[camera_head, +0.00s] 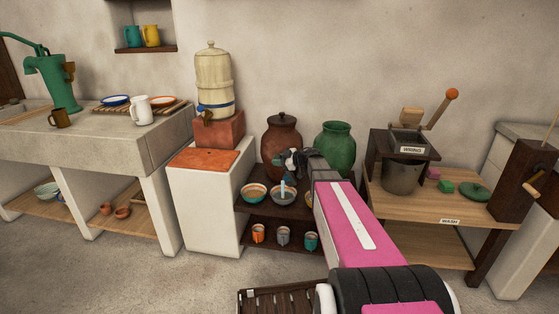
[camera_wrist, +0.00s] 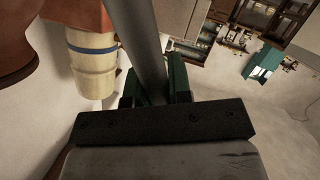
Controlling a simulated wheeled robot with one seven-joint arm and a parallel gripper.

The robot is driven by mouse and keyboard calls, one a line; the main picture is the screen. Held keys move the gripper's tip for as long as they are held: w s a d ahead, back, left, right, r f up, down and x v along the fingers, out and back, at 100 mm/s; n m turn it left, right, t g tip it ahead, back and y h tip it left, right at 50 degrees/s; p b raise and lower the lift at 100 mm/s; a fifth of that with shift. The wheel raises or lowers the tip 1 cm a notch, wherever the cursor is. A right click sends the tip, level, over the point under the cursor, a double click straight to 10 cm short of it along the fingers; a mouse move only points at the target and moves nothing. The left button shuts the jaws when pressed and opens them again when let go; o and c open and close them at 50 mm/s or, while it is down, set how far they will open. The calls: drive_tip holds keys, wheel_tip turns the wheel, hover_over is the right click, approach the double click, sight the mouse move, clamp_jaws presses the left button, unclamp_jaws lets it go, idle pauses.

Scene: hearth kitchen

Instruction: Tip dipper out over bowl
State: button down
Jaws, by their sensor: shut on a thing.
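My gripper (camera_head: 292,160) is over the low dark shelf unit, in front of the brown and green jars. In the wrist view my gripper (camera_wrist: 155,86) is shut on a grey rod, the dipper's handle (camera_wrist: 146,40), which runs up out of the picture. In the head view a pale blue piece (camera_head: 283,187), perhaps part of the dipper, shows below the gripper at the middle bowl (camera_head: 283,202). Whether it touches the bowl I cannot tell. Another bowl (camera_head: 254,193) with tan contents sits to its left. A third, at right, is mostly hidden by my arm. The dipper's cup is not clear.
A brown lidded jar (camera_head: 281,142) and a green jar (camera_head: 335,145) stand close behind. Several cups, one orange (camera_head: 258,233), stand on the shelf below. A cream dispenser (camera_head: 214,82) rises at left. A wooden table (camera_head: 400,200) stands at right.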

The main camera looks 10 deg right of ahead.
drive_tip(key=s+a+f+n+t+h, duration=0.1)
drive_tip(key=a+f+n+h, duration=0.3)
drive_tip(key=f, duration=0.4)
drive_tip(key=s+a+f+n+t+h, duration=0.1)
drive_tip(key=s+a+f+n+h, duration=0.2)
drive_tip(key=f, duration=0.4)
drive_tip(key=shift+s+a+f+n+t+h, duration=0.3)
drive_tip(key=shift+s+a+f+n+h, duration=0.15)
drive_tip(key=shift+a, duration=0.7)
idle(2.1)
drive_tip(key=shift+r, duration=0.1)
drive_tip(key=shift+s, duration=0.1)
idle(1.2)
